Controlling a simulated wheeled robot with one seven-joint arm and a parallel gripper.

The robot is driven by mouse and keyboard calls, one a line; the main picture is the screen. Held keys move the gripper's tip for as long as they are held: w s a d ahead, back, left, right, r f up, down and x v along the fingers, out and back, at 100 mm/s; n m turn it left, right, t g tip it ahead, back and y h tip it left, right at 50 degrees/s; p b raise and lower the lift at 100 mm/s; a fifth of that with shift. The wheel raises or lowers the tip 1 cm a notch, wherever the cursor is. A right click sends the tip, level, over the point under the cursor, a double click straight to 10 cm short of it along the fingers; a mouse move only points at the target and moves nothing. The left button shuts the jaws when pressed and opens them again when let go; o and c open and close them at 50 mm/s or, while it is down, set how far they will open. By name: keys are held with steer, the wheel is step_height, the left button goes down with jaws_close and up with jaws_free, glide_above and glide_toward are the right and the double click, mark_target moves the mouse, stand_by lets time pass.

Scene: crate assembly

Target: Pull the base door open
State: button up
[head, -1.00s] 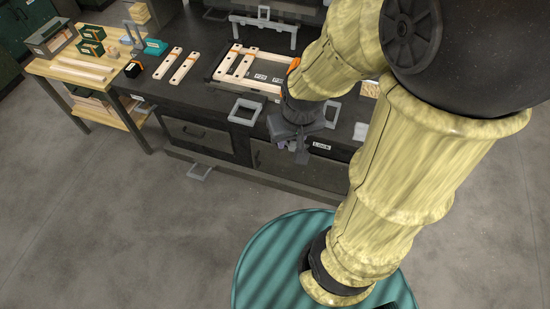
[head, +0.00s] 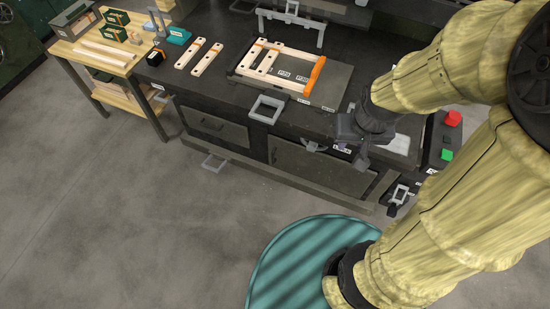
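The front of the dark workbench holds a grey panel door (head: 318,171) low on the right, closed as far as I can see. A second closed panel (head: 212,127) with a dark bar handle is to its left. I cannot tell for certain which one is the base door. My gripper (head: 362,158) hangs at the bench's front edge, above and in front of the right panel's upper right part. It appears apart from the panel. The fingers are small and dark, so I cannot tell whether they are open. Part of the panel's top edge is hidden by my gripper.
On the benchtop (head: 230,83) lie a wooden frame (head: 262,67) with an orange end and two loose slats (head: 206,59). Floor at left is clear.

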mark_target(273, 158)
steer(key=w+a+f+n+h+b, duration=0.3)
steer(key=w+f+n+b, duration=0.2)
steer(key=f+b, duration=0.8)
steer(key=w+a+f+n+h+b, duration=0.3)
steer(key=w+f+n+b, duration=0.5)
steer(key=f, duration=1)
steer(key=w+a+f+n+h+b, duration=0.2)
steer(key=w+f+n+h+b, duration=0.1)
steer(key=f+b, duration=1.1)
steer(key=w+a+f+n+t+b, duration=0.3)
steer(key=a+f+n+t+b, duration=0.3)
steer(key=a+f+b, duration=0.4)
steer(key=w+a+f+n+t+b, duration=0.3)
steer(key=a+f+n+t+b, duration=0.3)
steer(key=f, duration=1.2)
steer(key=a+n+b, duration=0.1)
steer(key=a+b, duration=0.3)
steer(key=a, duration=0.2)
steer(key=shift+w+f+n+t+b, duration=0.3)
steer(key=shift+w+f+n+t, duration=0.05)
steer(key=shift+f+n+t, duration=0.05)
steer(key=shift+w, duration=0.1)
steer(key=b+x, duration=0.9)
steer(key=x, duration=0.7)
steer(key=shift+w+d, duration=0.15)
steer(key=shift+d, duration=0.15)
steer(key=shift+w+d+r, duration=0.1)
steer(key=shift+w+d, duration=0.05)
steer(key=shift+w, duration=0.2)
